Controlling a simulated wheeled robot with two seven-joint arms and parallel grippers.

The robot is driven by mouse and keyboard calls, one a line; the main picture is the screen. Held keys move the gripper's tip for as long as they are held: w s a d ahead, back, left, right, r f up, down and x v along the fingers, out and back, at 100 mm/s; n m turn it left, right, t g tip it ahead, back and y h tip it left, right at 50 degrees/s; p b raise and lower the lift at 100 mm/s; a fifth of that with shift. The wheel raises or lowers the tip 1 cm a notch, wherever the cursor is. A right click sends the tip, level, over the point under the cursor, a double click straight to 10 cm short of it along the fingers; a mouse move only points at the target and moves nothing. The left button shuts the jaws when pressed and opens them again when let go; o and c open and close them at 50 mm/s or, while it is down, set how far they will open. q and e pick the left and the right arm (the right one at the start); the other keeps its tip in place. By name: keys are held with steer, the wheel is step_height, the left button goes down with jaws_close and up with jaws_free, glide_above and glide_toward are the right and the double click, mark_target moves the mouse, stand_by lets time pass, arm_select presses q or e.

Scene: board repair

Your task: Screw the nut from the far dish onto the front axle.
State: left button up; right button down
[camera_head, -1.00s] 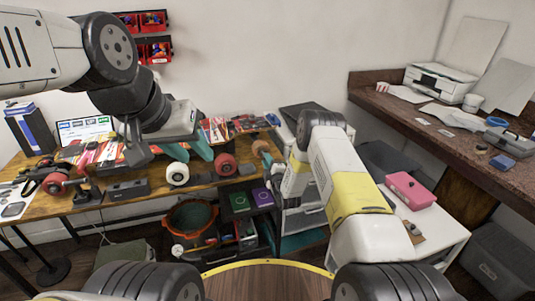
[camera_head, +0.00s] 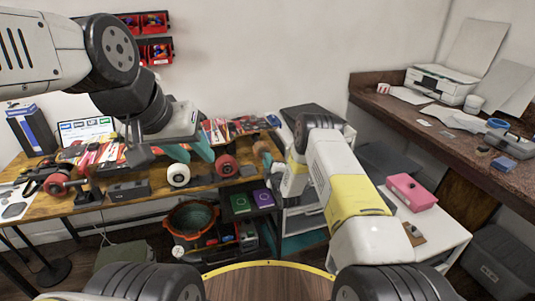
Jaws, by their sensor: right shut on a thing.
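A skateboard (camera_head: 205,166) lies upside down across the wooden workbench, with a pale wheel (camera_head: 179,175) and a red wheel (camera_head: 226,166) facing me. A brownish wheel (camera_head: 262,149) shows at its right end. My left gripper (camera_head: 138,156) hangs over the left part of the board; its dark fingers blend with the clutter and their gap is unclear. My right gripper (camera_head: 275,166) is by the board's right end, mostly hidden by its wrist. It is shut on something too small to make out. I cannot make out the nut, the far dish or the bare axle.
A dark box (camera_head: 129,190) and a laptop (camera_head: 86,128) are on the workbench. An orange bucket (camera_head: 192,219) and a shelf with green and purple boxes (camera_head: 262,198) are below. A pink box (camera_head: 411,191) stands on the white cabinet at right. Red bins (camera_head: 155,52) hang on the wall.

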steer(key=shift+w+a, duration=0.1)
steer(key=shift+w, duration=0.05)
stand_by(0.5)
steer(key=shift+w+a, duration=0.15)
steer(key=shift+w, duration=0.2)
steer(key=shift+w+a, duration=0.1)
steer(key=shift+w, duration=0.25)
stand_by(2.0)
stand_by(0.3)
steer(key=m, duration=0.3)
steer(key=shift+m, duration=1.4)
steer(key=shift+f, duration=0.1)
